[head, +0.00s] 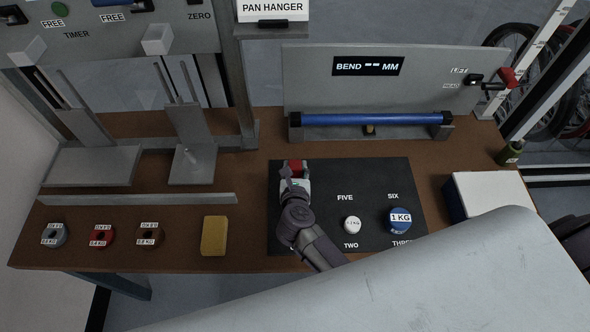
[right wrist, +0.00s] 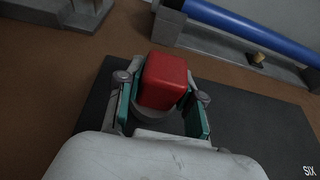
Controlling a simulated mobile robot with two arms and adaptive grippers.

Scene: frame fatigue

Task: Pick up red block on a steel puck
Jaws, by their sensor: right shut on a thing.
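The red block (right wrist: 164,80) sits between the two fingers of my right gripper (right wrist: 164,108) in the right wrist view. It also shows in the head view (head: 295,165) just beyond the fingertips. Below the block a round grey body, likely the steel puck (right wrist: 151,115), shows partly between the fingers. My right gripper (head: 295,183) is over the left part of the black mat (head: 375,176) and is shut on this piece. Whether the puck touches the mat is hidden. My left gripper is not in view.
On the mat stand a small white puck (head: 352,225) and a blue 1 KG puck (head: 398,220). A yellow sponge-like block (head: 214,236) and several ringed weights lie to the left. A blue bar (head: 371,119) lies behind. A white-topped box (head: 493,192) stands right.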

